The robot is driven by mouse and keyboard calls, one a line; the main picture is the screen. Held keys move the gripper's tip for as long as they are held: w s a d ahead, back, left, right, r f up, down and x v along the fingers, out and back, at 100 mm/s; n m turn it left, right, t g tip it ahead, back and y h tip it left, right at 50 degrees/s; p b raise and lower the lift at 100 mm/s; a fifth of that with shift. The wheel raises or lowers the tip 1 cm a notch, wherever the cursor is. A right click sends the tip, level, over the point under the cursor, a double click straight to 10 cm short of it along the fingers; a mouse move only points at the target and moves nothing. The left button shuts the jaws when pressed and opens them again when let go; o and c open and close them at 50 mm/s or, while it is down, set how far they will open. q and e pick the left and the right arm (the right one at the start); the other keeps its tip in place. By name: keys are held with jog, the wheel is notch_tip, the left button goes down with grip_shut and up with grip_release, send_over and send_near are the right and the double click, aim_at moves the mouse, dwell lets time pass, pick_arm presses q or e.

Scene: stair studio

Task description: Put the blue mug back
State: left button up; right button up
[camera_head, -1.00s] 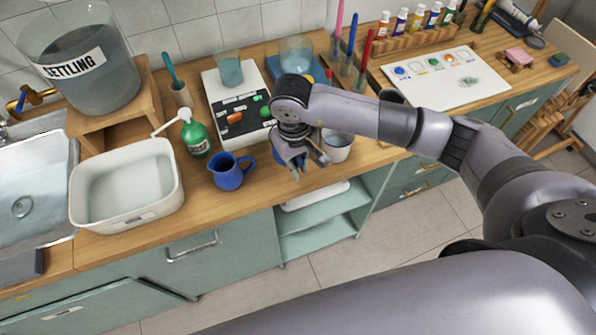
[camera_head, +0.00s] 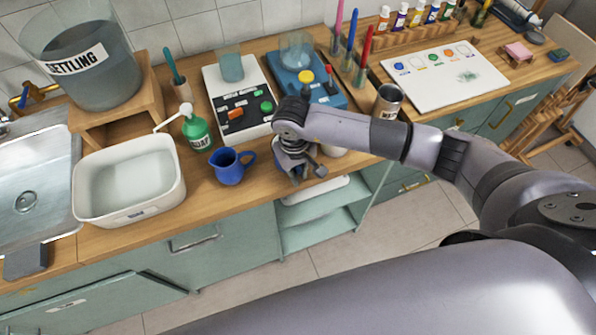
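A blue mug-like vessel (camera_head: 230,166), with a handle on its right and what may be a spout, stands upright on the wooden counter. My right gripper (camera_head: 307,176) is low over the counter's front edge, to the right of this vessel and apart from it. A small patch of blue shows beside the gripper's fingers. I cannot tell whether this is a mug in its grip, or how far the fingers are closed. A white mug (camera_head: 335,153) is mostly hidden behind my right arm. My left gripper is not in view.
A white basin (camera_head: 130,212), a green pump bottle (camera_head: 197,132) and a grey panel device (camera_head: 238,72) stand left and behind. Open shelves (camera_head: 318,222) lie below.

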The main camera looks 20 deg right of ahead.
jog(key=o, duration=0.3)
jog(key=shift+o, duration=0.2)
jog(key=shift+r, duration=0.25)
jog(key=shift+w+r, duration=0.1)
jog(key=shift+r, duration=0.15)
notch_tip(320, 180, up, 11)
jog(key=b, duration=0.4)
jog(key=shift+a+r, duration=0.15)
jog(key=shift+a, duration=0.2)
